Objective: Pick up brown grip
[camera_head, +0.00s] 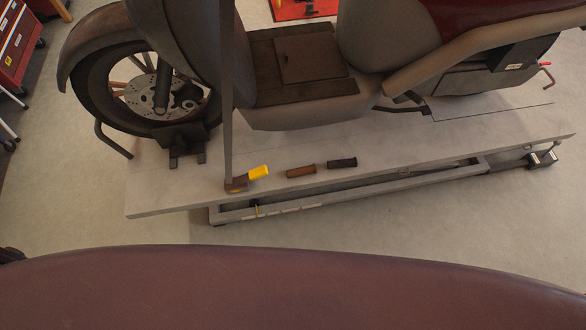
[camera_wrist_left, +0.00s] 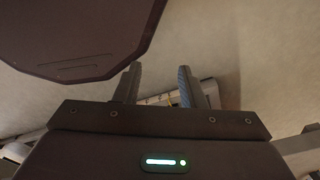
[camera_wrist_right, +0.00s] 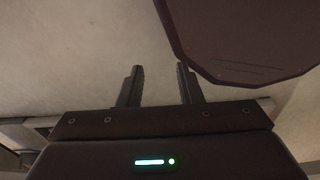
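The brown grip (camera_head: 300,171) lies on the light grey lift platform (camera_head: 420,150), near its front edge. A black grip (camera_head: 342,163) lies just to its right, a small gap apart. My left gripper (camera_wrist_left: 160,88) is open and empty in the left wrist view, with part of the lift and the floor behind its fingers. My right gripper (camera_wrist_right: 159,86) is open and empty in the right wrist view, above bare floor. Neither gripper shows in the head view, and the brown grip cannot be made out in either wrist view.
A yellow-handled ratchet strap (camera_head: 250,176) sits left of the brown grip, its strap rising across the view. The motorcycle's front wheel (camera_head: 150,90) and body stand behind on the platform. A red tool cabinet (camera_head: 18,42) is at far left. Floor in front of the lift is clear.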

